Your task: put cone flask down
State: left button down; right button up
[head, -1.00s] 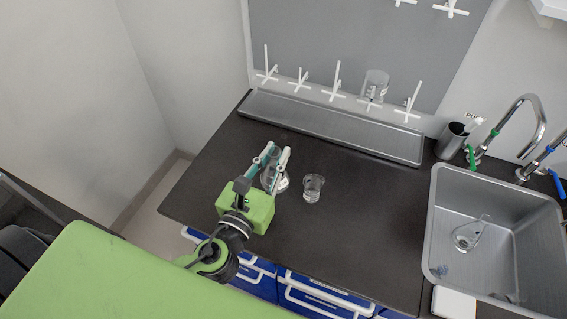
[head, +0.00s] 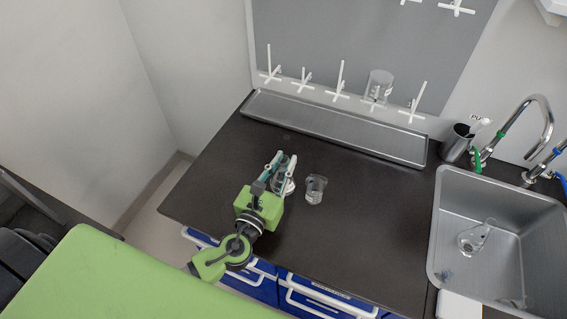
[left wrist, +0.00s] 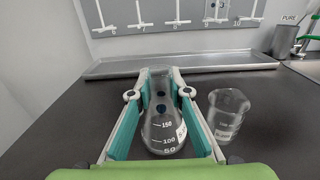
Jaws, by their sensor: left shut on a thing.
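The cone flask (left wrist: 163,125) is clear glass with white volume marks. It is upright between the fingers of my left gripper (left wrist: 160,92) in the left wrist view. In the head view my left gripper (head: 281,163) is shut on the flask (head: 286,187) over the left part of the dark counter (head: 350,225). The flask's base looks at or very near the counter top; I cannot tell whether it touches. My right gripper is not in view.
A small glass beaker (head: 315,188) stands just right of the flask. A metal tray (head: 335,128) runs along the back below a pegboard (head: 350,50). A sink (head: 500,250) with a glass vessel (head: 474,238) in it is at the right. The counter between beaker and sink is clear.

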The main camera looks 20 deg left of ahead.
pick_arm(q)
jog(key=shift+f, duration=0.15)
jog(key=c, duration=1.9)
grip_release()
jog(key=shift+r, duration=0.2)
jog(key=shift+s+f, duration=0.15)
jog(key=shift+s, duration=0.15)
jog(key=s+b, duration=0.3)
jog(key=s, duration=0.7)
jog(key=shift+s+a, duration=0.15)
jog(key=shift+a, duration=0.05)
jog(key=shift+s, duration=0.55)
